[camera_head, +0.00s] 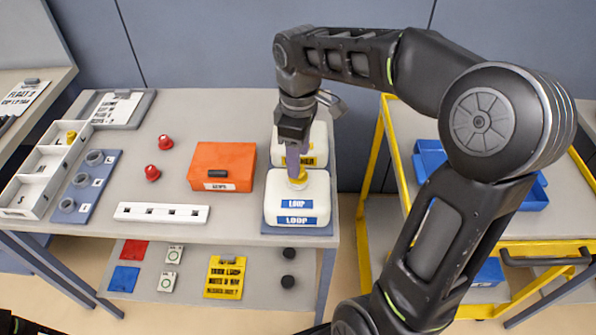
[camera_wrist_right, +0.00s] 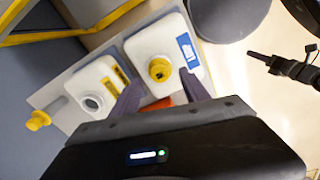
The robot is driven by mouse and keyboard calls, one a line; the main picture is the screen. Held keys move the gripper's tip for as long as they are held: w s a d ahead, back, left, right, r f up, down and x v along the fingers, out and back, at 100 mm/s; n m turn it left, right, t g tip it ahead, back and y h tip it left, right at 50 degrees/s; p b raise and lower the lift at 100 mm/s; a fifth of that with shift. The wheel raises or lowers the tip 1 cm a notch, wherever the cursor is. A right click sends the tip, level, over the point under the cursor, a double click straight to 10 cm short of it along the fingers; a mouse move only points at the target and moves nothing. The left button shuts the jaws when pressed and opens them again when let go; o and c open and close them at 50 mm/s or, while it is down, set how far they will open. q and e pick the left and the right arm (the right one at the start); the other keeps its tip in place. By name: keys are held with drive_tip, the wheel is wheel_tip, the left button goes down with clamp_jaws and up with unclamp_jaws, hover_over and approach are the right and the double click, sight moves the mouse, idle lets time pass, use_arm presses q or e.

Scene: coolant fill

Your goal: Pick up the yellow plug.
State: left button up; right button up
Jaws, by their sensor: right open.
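The yellow plug (camera_head: 297,178) sits at the top of the front white jug (camera_head: 283,207), labelled LOOP. In the right wrist view the plug (camera_wrist_right: 160,69) is round with a dark centre. My right gripper (camera_head: 292,158) points down just above it. Its two purple-grey fingers (camera_wrist_right: 158,79) are apart, and the plug shows between and slightly beyond their tips. I cannot tell whether they touch it. A dark gripper, likely my left (camera_wrist_right: 258,58), shows at the right of the wrist view; its jaws are unclear.
Behind stands a second white jug (camera_wrist_right: 112,77) with an open neck. Another yellow piece (camera_wrist_right: 38,119) is at the wrist view's left. An orange case (camera_head: 221,160) stands left of the jugs. A white tray (camera_head: 30,198) at far left holds a yellow piece.

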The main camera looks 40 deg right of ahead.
wheel_tip(320, 180, down, 4)
drive_tip(key=shift+r, duration=0.25)
drive_tip(key=shift+c, duration=0.4)
clamp_jaws()
idle(0.4)
